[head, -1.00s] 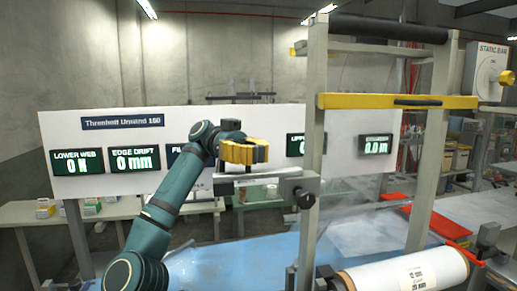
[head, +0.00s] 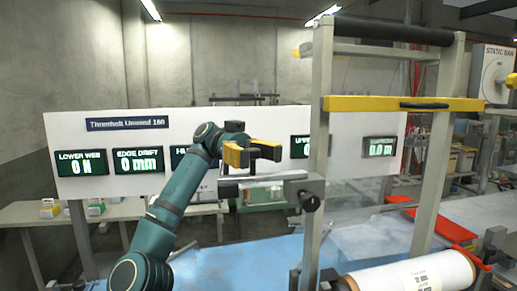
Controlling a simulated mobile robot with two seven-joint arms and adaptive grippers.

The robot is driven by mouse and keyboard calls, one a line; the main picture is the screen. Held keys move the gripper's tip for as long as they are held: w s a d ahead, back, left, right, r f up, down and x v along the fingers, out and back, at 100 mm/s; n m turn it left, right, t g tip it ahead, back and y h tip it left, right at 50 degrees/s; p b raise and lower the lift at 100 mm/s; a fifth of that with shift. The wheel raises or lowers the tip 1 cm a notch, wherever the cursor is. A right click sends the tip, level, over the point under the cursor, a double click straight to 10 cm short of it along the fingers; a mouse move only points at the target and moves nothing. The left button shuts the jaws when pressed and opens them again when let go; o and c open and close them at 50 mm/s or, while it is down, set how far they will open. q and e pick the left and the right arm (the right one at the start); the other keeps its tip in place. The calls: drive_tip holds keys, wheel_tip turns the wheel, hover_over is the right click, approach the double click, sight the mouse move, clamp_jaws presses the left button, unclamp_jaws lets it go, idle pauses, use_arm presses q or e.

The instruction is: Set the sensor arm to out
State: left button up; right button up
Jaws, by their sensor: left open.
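The sensor arm appears to be the grey horizontal bar (head: 268,188) fixed to the left upright of the metal frame, with a black knob (head: 309,201) at its right end. My left gripper (head: 277,151) has yellow fingers and is open and empty. In the picture it is just above the bar, its fingers pointing right. I cannot tell how far apart in depth they are. My right gripper is not in view.
The metal frame (head: 317,150) with a yellow crossbar (head: 400,104) stands right of my left gripper. A white film roll (head: 415,276) lies low at the right. A display panel (head: 120,190) stands behind my arm. The blue surface (head: 240,265) below is mostly clear.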

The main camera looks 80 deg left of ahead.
use_arm(q)
wheel_tip(320, 180, up, 10)
idle(0.6)
idle(0.6)
